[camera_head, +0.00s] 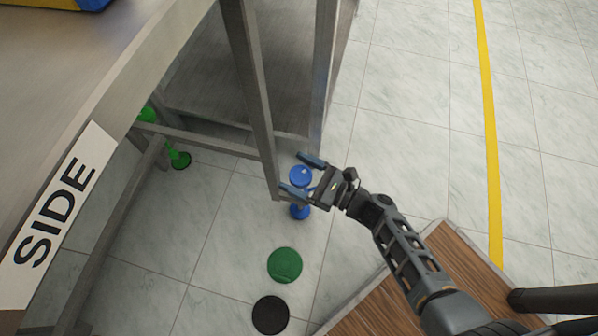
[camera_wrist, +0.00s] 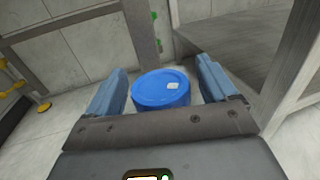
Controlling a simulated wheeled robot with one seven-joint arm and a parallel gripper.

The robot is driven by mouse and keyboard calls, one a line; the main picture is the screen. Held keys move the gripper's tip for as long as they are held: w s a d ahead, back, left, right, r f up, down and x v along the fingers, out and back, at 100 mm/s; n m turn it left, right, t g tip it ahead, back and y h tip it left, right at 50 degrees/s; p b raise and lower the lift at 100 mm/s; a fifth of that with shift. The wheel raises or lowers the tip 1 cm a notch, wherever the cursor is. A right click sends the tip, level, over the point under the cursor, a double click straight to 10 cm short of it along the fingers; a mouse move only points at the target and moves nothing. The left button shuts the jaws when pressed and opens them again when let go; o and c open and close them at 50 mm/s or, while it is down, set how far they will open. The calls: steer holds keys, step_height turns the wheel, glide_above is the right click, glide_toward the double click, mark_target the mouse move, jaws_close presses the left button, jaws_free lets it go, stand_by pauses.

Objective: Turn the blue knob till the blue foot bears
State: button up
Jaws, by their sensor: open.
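The blue knob (camera_head: 300,174) is a round disc with a small pale mark on top, beside the lower end of a grey metal leg. In the wrist view the blue knob (camera_wrist: 161,89) lies between my two fingers, with gaps on both sides. The blue foot (camera_head: 299,211) is below the knob, near the floor; whether it touches the floor cannot be told. My gripper (camera_head: 303,175) is open, one finger on either side of the knob. It also shows in the wrist view (camera_wrist: 160,88).
A green foot (camera_head: 180,160) and green knob (camera_head: 148,114) are at another leg. A green disc (camera_head: 285,265) and a black disc (camera_head: 270,315) lie on the floor. A table with a SIDE label (camera_head: 58,215) is at left. Open tiled floor lies to the right.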

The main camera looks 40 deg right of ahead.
steer(key=shift+c, duration=0.5)
steer(key=c, duration=0.9)
steer(key=shift+m+h, duration=0.3)
steer(key=shift+h, duration=0.1)
